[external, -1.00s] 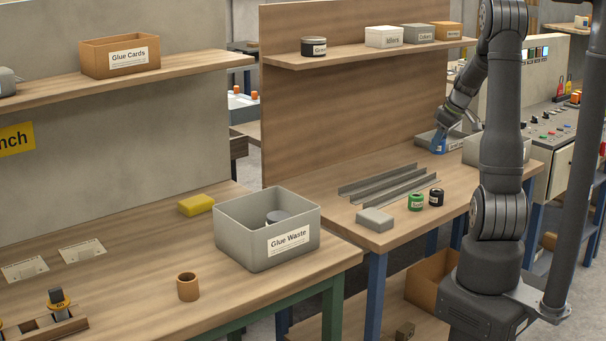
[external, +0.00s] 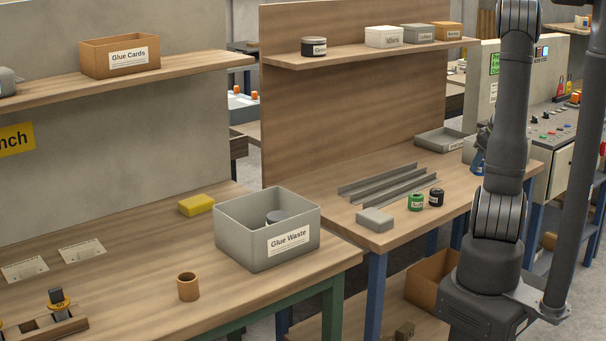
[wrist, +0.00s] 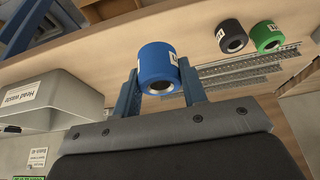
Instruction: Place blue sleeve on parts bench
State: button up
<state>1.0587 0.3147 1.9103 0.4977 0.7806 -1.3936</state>
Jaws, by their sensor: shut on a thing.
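The blue sleeve (wrist: 155,62), with a white label, is between the two blue fingers of my gripper (wrist: 160,88) in the wrist view; the gripper is shut on it. In the external view a small blue patch (external: 478,161) shows beside my arm, which hides most of the gripper and sleeve. The wooden parts bench (external: 335,187) lies under and around them. A green sleeve (external: 416,202) and a black sleeve (external: 436,198) stand near its front edge; they also show in the wrist view, green (wrist: 267,37) and black (wrist: 231,36). Whether the blue sleeve touches the bench is unclear.
Metal rails (external: 385,183) and a grey block (external: 375,220) lie on the bench. A shallow grey tray (external: 440,143) sits at the back. A grey head waste bin (wrist: 50,103) is left of the gripper in the wrist view. Bare wood surrounds the sleeves.

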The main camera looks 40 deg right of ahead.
jog(key=w+f, duration=0.1)
jog(key=w, duration=0.1)
jog(key=w+a+f, duration=0.1)
jog(key=w, duration=0.1)
jog(key=w+a+f, duration=0.1)
jog(key=w+f, duration=0.1)
jog(key=shift+w, duration=0.25)
jog(key=shift+f, duration=2)
jog(key=shift+f, duration=0.15)
jog(key=o, duration=1)
jog(key=v, duration=1.2)
